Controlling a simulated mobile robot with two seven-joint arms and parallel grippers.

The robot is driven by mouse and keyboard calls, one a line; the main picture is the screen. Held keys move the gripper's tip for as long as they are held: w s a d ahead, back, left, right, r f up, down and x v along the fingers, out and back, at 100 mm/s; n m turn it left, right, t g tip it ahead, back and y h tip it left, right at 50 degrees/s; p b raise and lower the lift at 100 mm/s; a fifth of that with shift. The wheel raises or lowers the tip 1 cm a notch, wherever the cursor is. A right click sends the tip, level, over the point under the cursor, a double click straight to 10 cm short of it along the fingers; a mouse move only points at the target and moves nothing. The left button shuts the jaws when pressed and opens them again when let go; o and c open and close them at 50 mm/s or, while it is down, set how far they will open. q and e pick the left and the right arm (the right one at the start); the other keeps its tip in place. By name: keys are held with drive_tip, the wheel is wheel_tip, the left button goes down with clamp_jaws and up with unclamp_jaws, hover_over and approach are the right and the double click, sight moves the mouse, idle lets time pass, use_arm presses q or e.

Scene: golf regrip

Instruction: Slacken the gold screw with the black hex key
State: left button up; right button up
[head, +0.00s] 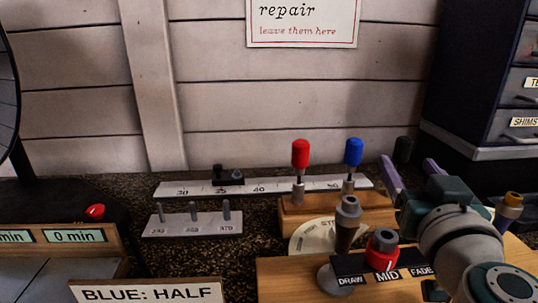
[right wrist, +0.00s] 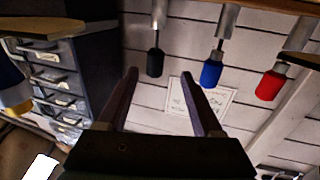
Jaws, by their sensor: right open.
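The black-handled hex key (head: 403,149) stands upright at the right end of the wooden tool block (head: 330,217), partly hidden by my right gripper. My right gripper (head: 407,161) is open and empty. Its two purple fingers point toward the black handle. In the right wrist view the black handle (right wrist: 155,62) shows in the gap between the fingertips (right wrist: 158,73); I cannot tell how far away it is. A gold-topped piece on a dark blue body (head: 513,199) stands at the right, behind my arm; I cannot tell if it is the gold screw. My left gripper is not in view.
Red (head: 300,153) and blue (head: 353,152) handled keys stand left of the black one. A grey post (head: 347,212) and a red knob (head: 383,245) with a DRAW/MID/FADE label stand in front. A dark drawer cabinet (head: 492,125) is at the right. A ruler (head: 270,188) lies behind.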

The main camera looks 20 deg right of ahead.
sight(403, 156)
drive_tip(key=x, duration=0.4)
drive_tip(key=shift+s+d+f+b, duration=0.1)
drive_tip(key=shift+d+f+b, duration=0.1)
drive_tip(key=shift+d+b, duration=0.1)
drive_tip(key=b+x, duration=0.2)
drive_tip(key=x, duration=0.3)
drive_tip(key=shift+d+f, duration=0.15)
drive_tip(key=shift+d, duration=0.05)
clamp_jaws()
